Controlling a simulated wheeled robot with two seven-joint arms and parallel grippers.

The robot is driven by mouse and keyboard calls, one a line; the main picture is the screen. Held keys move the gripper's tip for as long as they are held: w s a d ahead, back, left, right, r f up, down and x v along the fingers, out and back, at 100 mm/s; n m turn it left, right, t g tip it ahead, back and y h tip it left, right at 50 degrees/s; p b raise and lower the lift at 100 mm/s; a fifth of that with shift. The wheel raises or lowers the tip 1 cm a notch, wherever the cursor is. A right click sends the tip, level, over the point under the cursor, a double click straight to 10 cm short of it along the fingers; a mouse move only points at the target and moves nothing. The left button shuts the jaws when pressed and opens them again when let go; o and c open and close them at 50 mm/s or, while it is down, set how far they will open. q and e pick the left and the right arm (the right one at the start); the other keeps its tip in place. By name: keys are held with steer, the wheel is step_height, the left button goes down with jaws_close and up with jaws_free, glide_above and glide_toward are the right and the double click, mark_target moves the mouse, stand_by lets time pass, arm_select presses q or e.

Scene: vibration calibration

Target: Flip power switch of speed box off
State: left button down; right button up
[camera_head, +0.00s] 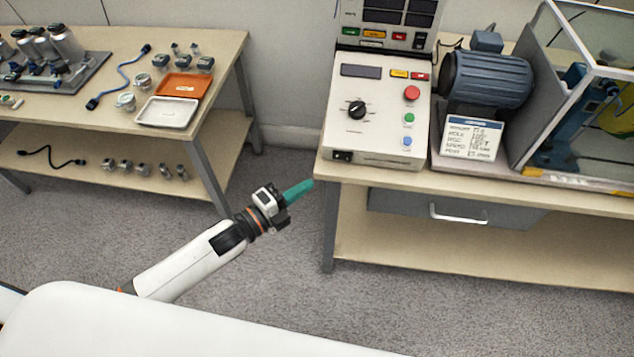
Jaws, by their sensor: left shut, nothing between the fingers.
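The speed box (377,113) is a cream control box at the left front corner of the right table. Its front has a black dial, a dark display, and red, green and blue buttons. A small black power switch (342,156) sits at its lower left front corner; its position is too small to tell. My left gripper (308,185) has teal fingers, shut and empty. It is in front of the table's left corner, a little below and left of the switch, apart from it. My right gripper is not in view.
A blue-grey motor (488,78) and a label card (472,138) stand right of the box. A glass-sided enclosure (575,85) is at the far right. The left table (60,125) holds trays, a blue cable and metal parts. Carpet is clear between the tables.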

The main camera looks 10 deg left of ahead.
arm_select(q)
steer(key=shift+a+v, duration=0.2)
steer(key=shift+v, duration=1.95)
steer(key=shift+w, duration=0.2)
